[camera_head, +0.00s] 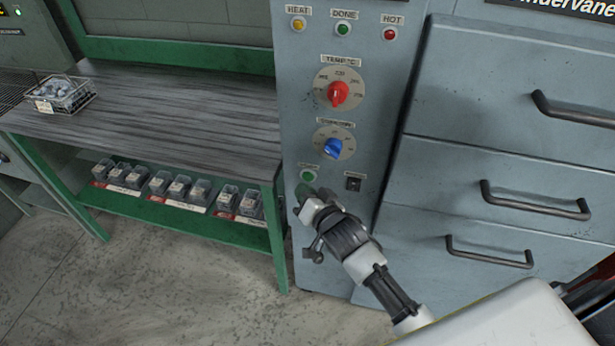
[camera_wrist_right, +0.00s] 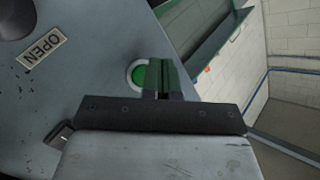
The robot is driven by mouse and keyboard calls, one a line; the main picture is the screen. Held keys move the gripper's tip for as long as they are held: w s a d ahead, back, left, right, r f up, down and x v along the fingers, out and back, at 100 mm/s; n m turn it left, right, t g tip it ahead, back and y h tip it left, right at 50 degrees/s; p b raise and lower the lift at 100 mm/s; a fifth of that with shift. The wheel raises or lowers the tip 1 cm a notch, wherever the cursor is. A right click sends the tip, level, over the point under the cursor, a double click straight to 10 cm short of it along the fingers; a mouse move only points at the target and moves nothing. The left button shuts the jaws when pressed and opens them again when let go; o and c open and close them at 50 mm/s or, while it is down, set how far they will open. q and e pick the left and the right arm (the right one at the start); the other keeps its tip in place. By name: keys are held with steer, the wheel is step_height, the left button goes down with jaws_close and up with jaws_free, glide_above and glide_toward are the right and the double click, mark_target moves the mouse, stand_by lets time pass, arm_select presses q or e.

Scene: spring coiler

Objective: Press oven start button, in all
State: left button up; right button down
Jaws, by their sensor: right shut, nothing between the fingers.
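The oven's grey control panel (camera_head: 300,120) stands in the middle of the head view. A round green button (camera_head: 308,176) sits low on it, under a small label too blurred to read. My right gripper (camera_head: 303,192) is shut and empty, its fingertips just below the button in the head view. In the right wrist view the green button (camera_wrist_right: 138,74) has a pale ring and is partly hidden behind the shut fingers (camera_wrist_right: 159,72). I cannot tell whether the fingertips touch the panel. My left gripper is not in view.
A red knob (camera_head: 338,93), a blue knob (camera_head: 333,149) and a small black switch (camera_head: 353,184) share the panel, under HEAT, DONE and HOT lamps. Drawers with dark handles (camera_head: 535,203) are at right. A green-framed bench (camera_head: 180,112) with a wire basket (camera_head: 62,95) stands left.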

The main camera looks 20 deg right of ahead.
steer(key=shift+w, duration=0.1)
stand_by(0.7)
steer(key=shift+w+d, duration=0.25)
steer(key=shift+w, duration=0.05)
steer(key=shift+w+d, duration=0.2)
steer(key=shift+w, duration=0.1)
stand_by(0.7)
steer(key=shift+s+a+p, duration=0.1)
steer(key=shift+s+p, duration=0.05)
steer(key=shift+p, duration=0.2)
steer(key=shift+s+a+p, duration=0.3)
steer(key=shift+s+a, duration=0.05)
steer(key=shift+s, duration=0.2)
steer(key=s+a+p, duration=0.1)
steer(key=s, duration=0.1)
steer(key=s+a+p, duration=0.1)
steer(key=s, duration=0.1)
steer(key=shift+a, duration=0.4)
